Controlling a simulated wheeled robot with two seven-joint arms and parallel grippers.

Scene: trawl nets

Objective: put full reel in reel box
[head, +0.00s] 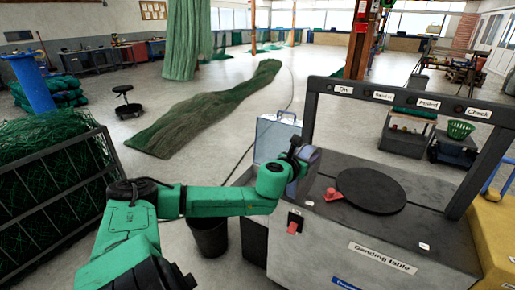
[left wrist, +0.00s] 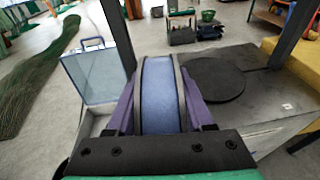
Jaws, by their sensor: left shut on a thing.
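My left gripper (head: 298,163) is shut on a reel with a blue band and dark rims. The reel (left wrist: 160,98) stands upright between the purple fingers in the left wrist view. It is held in the air by the left edge of the grey machine table. A pale blue-grey case with its lid raised, seemingly the reel box (head: 274,138), stands just behind and left of the gripper. In the left wrist view its lid (left wrist: 90,74) is left of the reel, with part of its open base below. My right gripper is not in view.
The machine table (head: 390,240) carries a black round plate (head: 370,191), a small red part (head: 333,195) and a dark frame (head: 310,105) with labels. A dark bin (head: 208,236) stands on the floor below my arm. A green net (head: 205,110) lies on open floor behind.

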